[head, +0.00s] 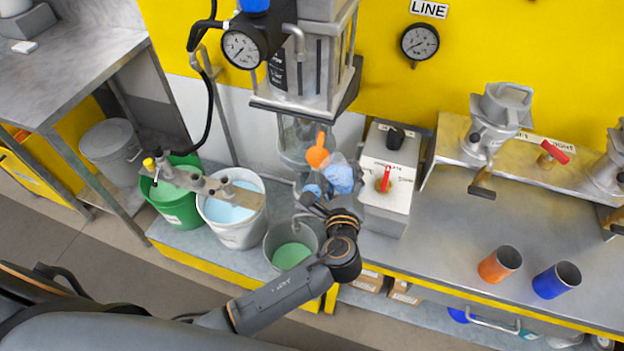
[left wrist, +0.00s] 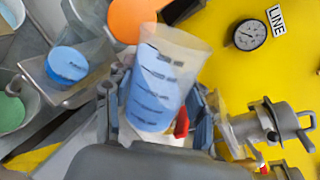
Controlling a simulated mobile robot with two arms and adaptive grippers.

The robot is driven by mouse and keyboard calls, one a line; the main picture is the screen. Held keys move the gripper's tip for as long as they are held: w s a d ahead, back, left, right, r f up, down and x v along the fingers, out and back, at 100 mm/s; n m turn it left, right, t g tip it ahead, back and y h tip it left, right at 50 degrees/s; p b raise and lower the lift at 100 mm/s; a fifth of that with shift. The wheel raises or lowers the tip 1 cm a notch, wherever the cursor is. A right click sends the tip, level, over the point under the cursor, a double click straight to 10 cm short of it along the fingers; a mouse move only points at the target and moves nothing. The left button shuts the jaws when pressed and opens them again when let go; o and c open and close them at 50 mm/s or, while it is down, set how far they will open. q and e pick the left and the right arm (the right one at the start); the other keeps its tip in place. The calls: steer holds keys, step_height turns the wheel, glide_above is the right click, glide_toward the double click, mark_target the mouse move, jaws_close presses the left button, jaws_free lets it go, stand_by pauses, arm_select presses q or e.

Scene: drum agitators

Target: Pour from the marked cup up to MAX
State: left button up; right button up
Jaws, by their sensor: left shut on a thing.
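My left gripper (head: 332,196) is shut on a clear marked cup (head: 341,174) of blue liquid. In the left wrist view the cup (left wrist: 160,85) stands between the fingers of the left gripper (left wrist: 158,112), with dark graduation marks on its wall. The blue fills most of it, and the upper part is clear. An orange funnel-like piece (head: 317,152) is close beside the cup's rim, at the glass vessel (head: 296,138) under the machine. The orange piece also shows in the left wrist view (left wrist: 131,18). I cannot make out a MAX mark. My right gripper is not in view.
A grey control box (head: 388,172) with a red knob stands just right of the cup. A bucket with green liquid (head: 291,252) is below. White (head: 233,212) and green (head: 178,207) buckets stand left. Orange (head: 499,265) and blue (head: 556,280) cups stand on the bench at right.

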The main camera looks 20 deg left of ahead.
arm_select(q)
steer(key=shift+a, duration=0.15)
steer(key=shift+r, duration=0.15)
steer(key=shift+r+n, duration=0.25)
steer(key=shift+n, duration=0.25)
stand_by(1.2)
steer(key=shift+f+n+g+h+b, duration=0.15)
steer(key=shift+f+n+h+b, duration=0.25)
steer(key=shift+n+b, duration=0.6)
steer(key=shift+f+n+g+h+b, duration=0.15)
steer(key=shift+f+n+h+b, duration=0.25)
steer(key=shift+b, duration=1)
stand_by(3.6)
